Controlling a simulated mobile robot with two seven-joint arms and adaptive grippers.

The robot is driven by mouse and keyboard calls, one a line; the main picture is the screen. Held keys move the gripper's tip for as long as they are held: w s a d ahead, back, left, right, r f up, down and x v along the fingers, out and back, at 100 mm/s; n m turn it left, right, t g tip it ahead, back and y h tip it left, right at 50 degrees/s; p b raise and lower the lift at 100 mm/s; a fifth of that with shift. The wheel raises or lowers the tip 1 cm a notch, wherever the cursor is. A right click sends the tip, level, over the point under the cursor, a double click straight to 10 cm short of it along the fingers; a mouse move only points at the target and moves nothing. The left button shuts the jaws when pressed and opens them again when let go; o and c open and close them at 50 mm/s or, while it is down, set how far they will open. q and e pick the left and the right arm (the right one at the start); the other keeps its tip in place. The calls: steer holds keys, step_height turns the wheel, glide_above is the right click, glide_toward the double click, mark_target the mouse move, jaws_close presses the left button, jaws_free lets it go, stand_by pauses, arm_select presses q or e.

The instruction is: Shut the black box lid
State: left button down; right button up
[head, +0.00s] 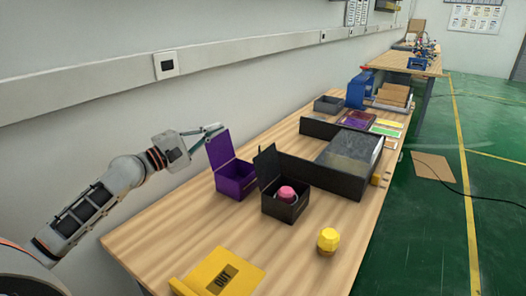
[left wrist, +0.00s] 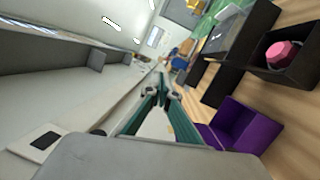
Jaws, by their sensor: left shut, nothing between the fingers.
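The black box (head: 285,205) stands on the wooden table with its lid (head: 267,165) open and upright at its left side. A pink object (head: 286,194) sits inside it, and this pink object also shows in the left wrist view (left wrist: 280,50). My left gripper (head: 220,128) is shut and empty, raised above the table's wall side, up and left of the black box. It is next to the upright lid of a purple box and apart from the black lid. In the left wrist view the gripper's green fingers (left wrist: 166,88) meet at the tips. My right gripper is not in view.
The purple box (head: 236,186), its lid open, stands just left of the black box and also shows in the left wrist view (left wrist: 240,125). A large dark case (head: 345,160) lies behind.

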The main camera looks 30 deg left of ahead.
arm_select(q)
step_height(320, 180, down, 11)
steer(key=g+b, duration=0.1)
steer(key=b, duration=0.4)
steer(key=r+p, duration=0.2)
steer(key=p, duration=0.2)
glide_above(267, 164)
steer(key=s+a, duration=0.2)
steer(key=a, duration=0.2)
steer(key=shift+w+f, duration=0.15)
steer(key=shift+f, duration=0.05)
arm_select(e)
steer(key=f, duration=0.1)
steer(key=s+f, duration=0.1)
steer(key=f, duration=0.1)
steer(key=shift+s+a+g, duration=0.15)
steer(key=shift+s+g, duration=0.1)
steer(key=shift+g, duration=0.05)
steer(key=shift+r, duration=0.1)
